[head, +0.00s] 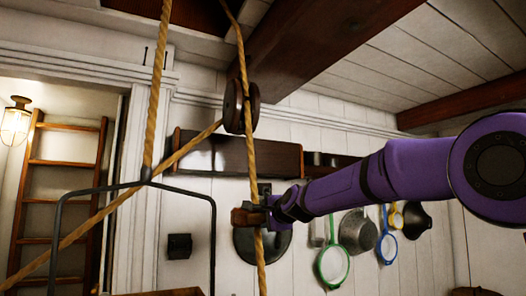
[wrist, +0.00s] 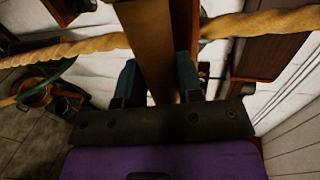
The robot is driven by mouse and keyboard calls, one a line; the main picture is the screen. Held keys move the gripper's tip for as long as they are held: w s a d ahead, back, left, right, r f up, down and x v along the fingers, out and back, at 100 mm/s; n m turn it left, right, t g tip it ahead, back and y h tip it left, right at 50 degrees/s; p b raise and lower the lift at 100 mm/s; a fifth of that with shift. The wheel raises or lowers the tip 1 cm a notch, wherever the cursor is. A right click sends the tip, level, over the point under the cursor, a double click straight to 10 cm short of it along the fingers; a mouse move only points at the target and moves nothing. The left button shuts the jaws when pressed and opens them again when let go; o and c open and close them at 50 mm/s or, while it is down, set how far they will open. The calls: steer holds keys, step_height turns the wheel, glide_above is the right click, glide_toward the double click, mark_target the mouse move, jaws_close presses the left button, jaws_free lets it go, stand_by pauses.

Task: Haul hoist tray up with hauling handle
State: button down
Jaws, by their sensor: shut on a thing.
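The wooden hauling handle (head: 242,217) is on the hanging hauling rope (head: 261,262) near the middle of the head view. My gripper (head: 266,207) reaches it from the right and is shut on it. In the wrist view the handle (wrist: 147,45) runs between the two fingers of my gripper (wrist: 158,80), and the rope (wrist: 70,50) passes beyond the fingertips. The hoist tray hangs at lower left; its dark metal bail (head: 211,215) and a wooden edge (head: 172,292) show, and the rest of the tray is below the picture.
A dark round pulley block (head: 239,107) hangs above the handle. A tray rope (head: 157,90) rises from the bail, and another rope (head: 105,212) slants across to lower left. Pans and strainers (head: 358,232) hang on the wall behind my arm. A ladder (head: 65,163) stands far left.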

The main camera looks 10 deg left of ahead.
steer(key=shift+f, duration=0.15)
step_height(320, 180, down, 22)
steer(key=d, duration=0.2)
steer(key=shift+s, duration=0.4)
steer(key=shift+d, duration=0.15)
step_height(320, 180, down, 22)
steer(key=d, duration=0.2)
steer(key=shift+s+r, duration=0.2)
steer(key=shift+s, duration=0.15)
steer(key=shift+d, duration=0.1)
step_height(320, 180, down, 22)
steer(key=d, duration=0.2)
steer(key=shift+s+d, duration=0.15)
steer(key=shift+s, duration=0.15)
stand_by(0.4)
